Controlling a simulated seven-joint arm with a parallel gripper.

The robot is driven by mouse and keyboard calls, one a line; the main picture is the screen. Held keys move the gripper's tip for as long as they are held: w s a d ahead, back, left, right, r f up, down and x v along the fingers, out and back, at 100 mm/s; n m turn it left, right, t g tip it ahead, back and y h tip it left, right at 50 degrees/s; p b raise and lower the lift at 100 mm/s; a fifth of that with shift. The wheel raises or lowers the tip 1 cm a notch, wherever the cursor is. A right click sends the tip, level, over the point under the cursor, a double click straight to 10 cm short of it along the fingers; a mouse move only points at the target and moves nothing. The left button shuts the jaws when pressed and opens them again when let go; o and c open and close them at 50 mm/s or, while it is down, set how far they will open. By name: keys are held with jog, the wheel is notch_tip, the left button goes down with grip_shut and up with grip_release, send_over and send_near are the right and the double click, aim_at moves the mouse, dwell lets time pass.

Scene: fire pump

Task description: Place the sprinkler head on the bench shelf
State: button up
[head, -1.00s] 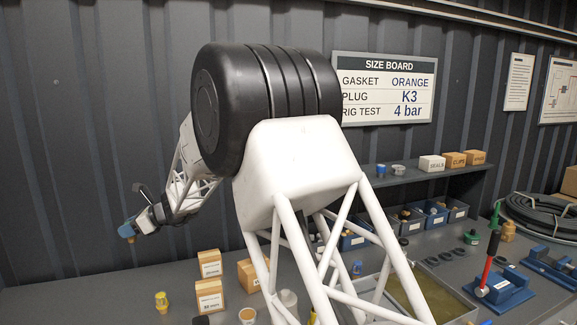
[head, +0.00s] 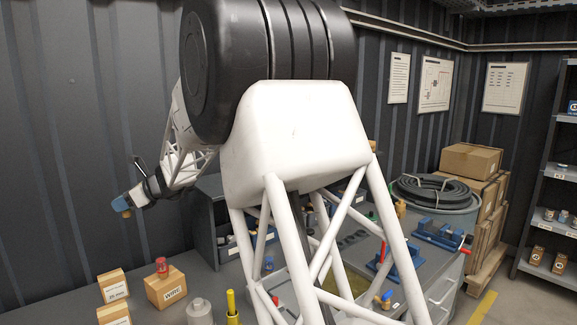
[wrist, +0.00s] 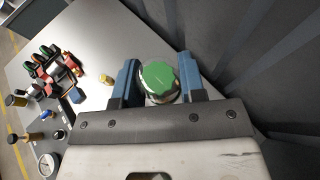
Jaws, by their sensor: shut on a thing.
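My gripper (head: 126,202) is at the left in the head view, raised in front of the dark wall and above the bench. A brass-coloured piece shows at its tip. In the wrist view my gripper (wrist: 158,82) has its two blue fingers on either side of a round piece with a green scalloped top, apparently the sprinkler head (wrist: 158,80). A shiny rim shows below the green top. The dark grey bench shelf (head: 205,218) stands at the back of the bench, mostly hidden behind my arm.
Blue fixtures (head: 440,235) and a coiled hose (head: 435,190) are at the right. Several small items lie in the wrist view.

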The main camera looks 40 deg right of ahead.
aim_at(217, 182)
jog(key=s+d+r, duration=0.1)
jog(key=d, duration=0.4)
jog(key=s+d+r+m+t+h, duration=0.1)
jog(key=s+d, duration=0.1)
jog(key=d, duration=0.2)
jog(key=s+d+r+m+t, duration=0.1)
jog(key=d+r, duration=0.1)
jog(key=d, duration=0.3)
jog(key=shift+s+d+h, duration=0.3)
jog(key=shift+d+h, duration=0.05)
jog(key=shift+h, duration=0.05)
jog(key=s+d+r, duration=0.1)
jog(key=s+d, duration=0.1)
jog(key=d, duration=0.2)
jog(key=s+d+r+m+t+h, duration=0.1)
jog(key=s+d, duration=0.1)
jog(key=d, duration=0.2)
jog(key=s+d+r+m, duration=0.1)
jog(key=s+d, duration=0.1)
jog(key=d, duration=0.2)
jog(key=shift+s+d+r+t+h, duration=0.3)
jog(key=shift+s+r+t+h, duration=0.05)
jog(key=shift+s+t+h, duration=0.05)
